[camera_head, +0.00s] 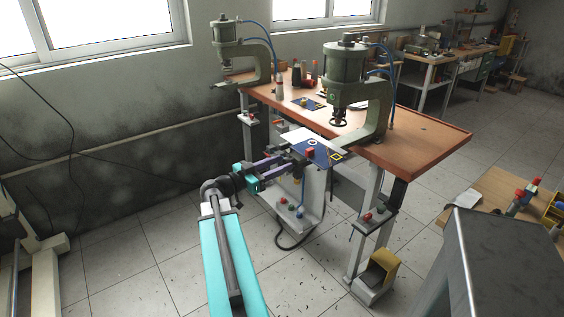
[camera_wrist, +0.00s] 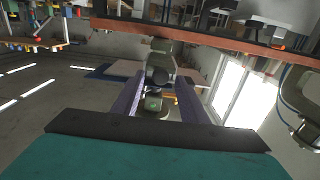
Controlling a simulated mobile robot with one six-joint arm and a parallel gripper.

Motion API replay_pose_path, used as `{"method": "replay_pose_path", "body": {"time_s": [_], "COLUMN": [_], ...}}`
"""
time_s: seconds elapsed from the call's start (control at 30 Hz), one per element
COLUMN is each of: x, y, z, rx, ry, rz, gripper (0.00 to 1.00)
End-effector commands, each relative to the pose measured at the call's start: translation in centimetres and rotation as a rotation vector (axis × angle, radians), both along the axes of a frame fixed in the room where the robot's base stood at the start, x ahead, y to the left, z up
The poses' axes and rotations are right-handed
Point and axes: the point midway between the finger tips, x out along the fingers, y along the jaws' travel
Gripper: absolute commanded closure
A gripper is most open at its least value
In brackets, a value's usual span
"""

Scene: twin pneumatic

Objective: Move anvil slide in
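A flat slide plate, blue with a white part (camera_head: 301,136), juts out from the table's front edge below the nearer green press (camera_head: 345,85). I take it for the anvil slide. A red knob (camera_head: 310,153) shows at its near side. My gripper (camera_head: 290,161) is at the plate's near left side, close to the knob; I cannot tell whether they touch. In the wrist view the purple fingers of my gripper (camera_wrist: 157,98) stand apart, with grey-green machine parts (camera_wrist: 158,62) showing between them. Whether anything lies between the fingertips is unclear.
A second green press (camera_head: 238,60) stands at the table's far end. Bottles (camera_head: 297,75) stand on the wooden table (camera_head: 415,150). A pedestal with coloured buttons (camera_head: 298,212) is below my gripper. A grey cabinet (camera_head: 505,265) is at the right.

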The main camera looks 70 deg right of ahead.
Motion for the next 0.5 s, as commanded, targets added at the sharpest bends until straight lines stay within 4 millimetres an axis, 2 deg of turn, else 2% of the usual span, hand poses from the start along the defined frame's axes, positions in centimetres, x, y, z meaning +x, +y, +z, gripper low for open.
{"method": "replay_pose_path", "body": {"time_s": [0.2, 0.5], "x": [-0.71, -0.81], "y": [-1.14, -1.24], "z": [0.02, -0.01], "rx": [-0.001, -0.001], "ry": [-0.001, -0.001], "rz": [0.000, 0.000], "gripper": [0.61, 0.61]}}
